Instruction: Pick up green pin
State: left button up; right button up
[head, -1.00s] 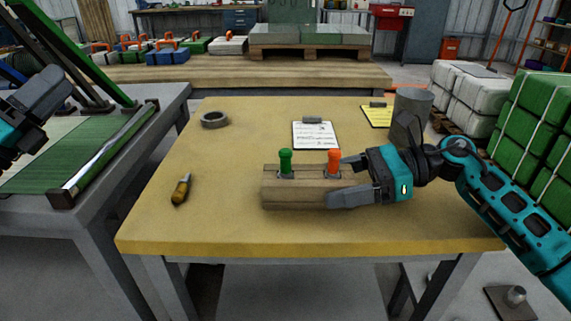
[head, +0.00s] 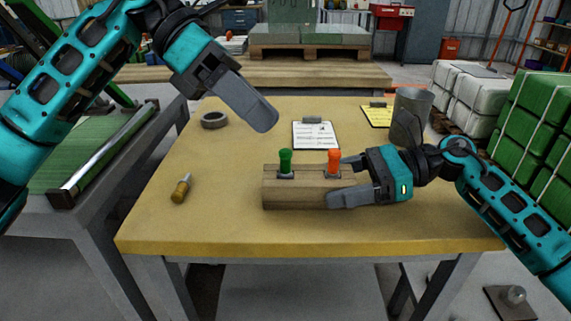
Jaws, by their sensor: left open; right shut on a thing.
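The green pin (head: 285,160) stands upright in the left part of a wooden block (head: 300,197) on the table. An orange pin (head: 334,161) stands upright in the same block, to its right. My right gripper (head: 338,180) is shut on the right end of the wooden block, its fingers on the near and far sides. My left gripper (head: 262,118) is open and empty, above the table, up and to the left of the green pin and apart from it. Its fingers overlap in this view, so the gap between them is hidden.
On the yellow table (head: 215,225) lie a screwdriver (head: 181,189), a tape roll (head: 214,120), a clipboard (head: 315,135) and a yellow clipboard (head: 377,116). A grey cylinder (head: 411,112) stands at the back right. The table's front left is clear.

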aim_at(282, 152)
pick_arm(q)
jog(key=w+a+r+m+t+y, duration=0.1)
jog(key=w+m+t+y, duration=0.1)
jog(key=w+t+y, duration=0.3)
jog(key=shift+g, duration=0.7)
jog(key=x, duration=1.1)
jog(key=shift+w+a+f, duration=0.15)
jog(key=shift+w+f, duration=0.15)
jog(key=shift+w, duration=0.1)
grip_shut()
